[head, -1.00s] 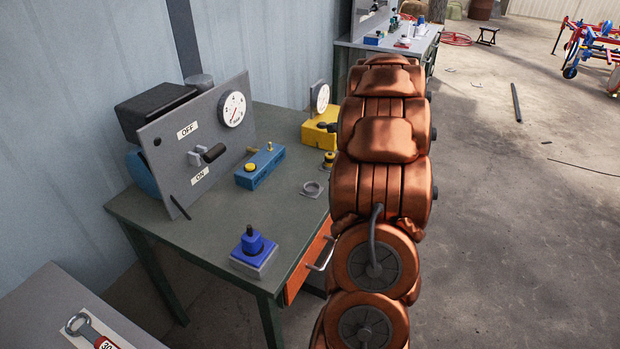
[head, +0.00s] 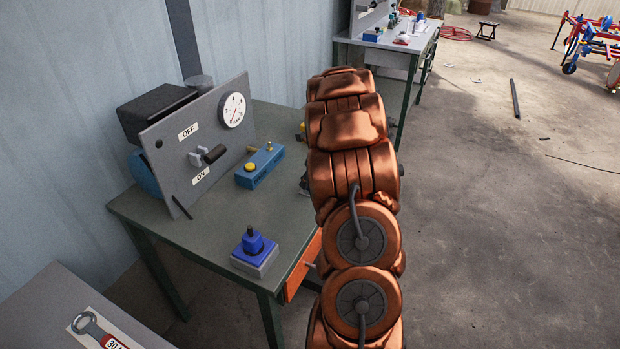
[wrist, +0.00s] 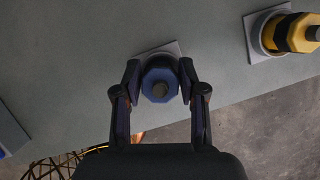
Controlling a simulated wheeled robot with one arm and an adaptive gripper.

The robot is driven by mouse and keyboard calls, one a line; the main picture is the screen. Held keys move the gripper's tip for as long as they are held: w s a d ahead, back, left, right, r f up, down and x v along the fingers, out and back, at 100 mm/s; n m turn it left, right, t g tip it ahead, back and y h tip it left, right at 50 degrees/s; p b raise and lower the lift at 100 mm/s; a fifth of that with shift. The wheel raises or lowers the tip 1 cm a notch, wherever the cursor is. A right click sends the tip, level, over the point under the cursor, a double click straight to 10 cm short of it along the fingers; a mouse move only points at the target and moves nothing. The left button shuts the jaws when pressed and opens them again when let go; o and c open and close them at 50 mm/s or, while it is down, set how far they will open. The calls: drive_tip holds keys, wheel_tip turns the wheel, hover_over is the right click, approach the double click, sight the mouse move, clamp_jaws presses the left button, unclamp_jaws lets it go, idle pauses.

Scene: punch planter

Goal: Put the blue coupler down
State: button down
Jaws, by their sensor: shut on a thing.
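The blue coupler (wrist: 160,84) shows in the wrist view as a blue hexagonal top with a grey-brown tip and a darker body. My gripper (wrist: 160,72) is shut on it, one finger on each side. A light grey square plate (wrist: 172,49) shows behind the coupler, near the table's edge. I cannot tell whether the coupler rests on the plate or is above it. In the head view my arm hides the coupler and most of the gripper.
On the green table (head: 200,235) stand a grey panel with gauge (head: 205,150), a blue block (head: 260,166) and a blue piece on a grey base (head: 254,250). A yellow piece in a grey holder (wrist: 290,33) is right of my gripper. An orange drawer (head: 302,267) is at the front.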

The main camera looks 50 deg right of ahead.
drive_tip(key=c, duration=0.7)
unclamp_jaws()
drive_tip(key=shift+s, duration=0.1)
drive_tip(key=shift+o, duration=0.2)
drive_tip(key=shift+r, duration=0.1)
drive_tip(key=b+v, duration=0.2)
drive_tip(key=v, duration=0.9)
drive_tip(key=shift+s+r, duration=0.25)
drive_tip(key=shift+r, duration=0.1)
drive_tip(key=s+a+r+n+g+y, duration=0.1)
drive_tip(key=s+a+r+n+g, duration=0.15)
drive_tip(key=a+n, duration=0.85)
drive_tip(key=s+a+r+n+g+y, duration=0.1)
drive_tip(key=s+a+n, duration=0.35)
drive_tip(key=a, duration=1.25)
drive_tip(key=s+a+f+n+g+h, duration=0.1)
drive_tip(key=s+a+n, duration=0.6)
drive_tip(key=s+n, duration=0.2)
drive_tip(key=s+a+n+g, duration=0.1)
drive_tip(key=s+a+n, duration=0.5)
drive_tip(key=s+n, duration=0.4)
drive_tip(key=shift+a+f+n+g+h, duration=0.35)
drive_tip(key=shift+f+n+h, duration=0.05)
drive_tip(key=shift+n, duration=0.55)
